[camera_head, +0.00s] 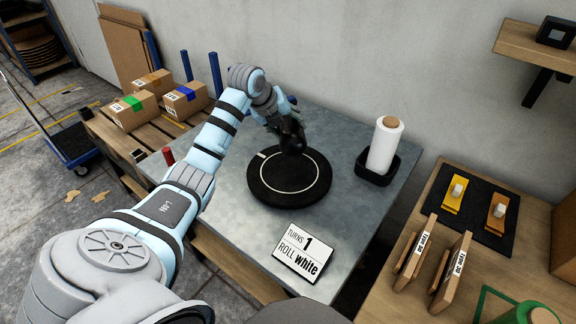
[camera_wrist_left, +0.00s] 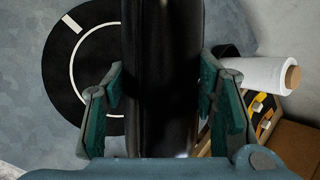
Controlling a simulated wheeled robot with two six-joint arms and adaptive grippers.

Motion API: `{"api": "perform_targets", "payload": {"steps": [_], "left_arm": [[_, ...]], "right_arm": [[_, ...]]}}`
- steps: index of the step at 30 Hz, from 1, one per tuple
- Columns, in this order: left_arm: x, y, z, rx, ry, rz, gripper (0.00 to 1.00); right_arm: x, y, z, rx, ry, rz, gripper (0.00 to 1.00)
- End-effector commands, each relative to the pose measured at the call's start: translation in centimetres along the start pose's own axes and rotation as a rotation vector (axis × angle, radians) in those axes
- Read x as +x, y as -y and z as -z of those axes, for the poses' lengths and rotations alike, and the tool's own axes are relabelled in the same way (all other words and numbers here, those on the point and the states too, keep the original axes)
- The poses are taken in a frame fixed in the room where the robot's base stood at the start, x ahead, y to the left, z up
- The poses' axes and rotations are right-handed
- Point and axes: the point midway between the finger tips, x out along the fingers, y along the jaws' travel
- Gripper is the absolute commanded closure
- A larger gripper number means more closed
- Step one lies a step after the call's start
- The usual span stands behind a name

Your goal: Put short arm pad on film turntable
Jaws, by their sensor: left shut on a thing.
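The short arm pad (camera_wrist_left: 160,80) is a black padded piece, held between the two fingers of my left gripper (camera_wrist_left: 160,110) in the left wrist view. In the head view the dark pad (camera_head: 292,135) hangs below my left gripper (camera_head: 278,115), above the back part of the film turntable. The film turntable (camera_head: 262,193) is a round black disc with a white ring and a short white mark, on the grey metal table. It also shows in the left wrist view (camera_wrist_left: 62,80), partly hidden by the pad. I cannot tell whether pad and disc touch. My right gripper is not in view.
A white film roll (camera_head: 385,145) stands in a black holder (camera_head: 377,178) right of the turntable. A sign (camera_head: 303,251) reading "TURNS 1 ROLL white" stands at the front. A red object (camera_head: 168,156) is at the left edge. Boxes (camera_head: 186,100) stand behind left.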

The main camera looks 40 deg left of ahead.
Motion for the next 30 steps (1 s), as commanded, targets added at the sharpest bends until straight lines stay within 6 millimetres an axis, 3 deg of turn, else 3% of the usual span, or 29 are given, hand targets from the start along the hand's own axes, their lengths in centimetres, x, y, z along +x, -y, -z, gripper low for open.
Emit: {"api": "perform_targets", "payload": {"steps": [1, 3, 6, 15, 26, 27, 30], "left_arm": [[1.9, -1.2, 0.9, -0.001, -0.003, -0.003, 0.87], [4.0, -2.3, 1.8, -0.001, -0.002, -0.002, 0.87], [6.2, -3.4, 2.6, 0.001, -0.001, 0.000, 0.87], [10.2, -5.5, 4.3, 0.001, -0.003, 0.001, 0.87], [10.9, -5.9, 4.5, 0.003, 0.000, 0.002, 0.87], [10.9, -5.9, 4.6, 0.003, -0.001, 0.001, 0.43], [10.9, -5.9, 4.6, 0.003, -0.001, 0.001, 0.28]], "right_arm": [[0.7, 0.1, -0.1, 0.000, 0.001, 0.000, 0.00], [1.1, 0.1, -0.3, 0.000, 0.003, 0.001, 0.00], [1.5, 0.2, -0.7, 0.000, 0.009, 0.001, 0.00], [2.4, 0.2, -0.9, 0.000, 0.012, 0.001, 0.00], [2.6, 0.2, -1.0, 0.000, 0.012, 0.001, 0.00], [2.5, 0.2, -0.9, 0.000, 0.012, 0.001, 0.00], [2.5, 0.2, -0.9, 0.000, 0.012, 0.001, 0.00]]}}
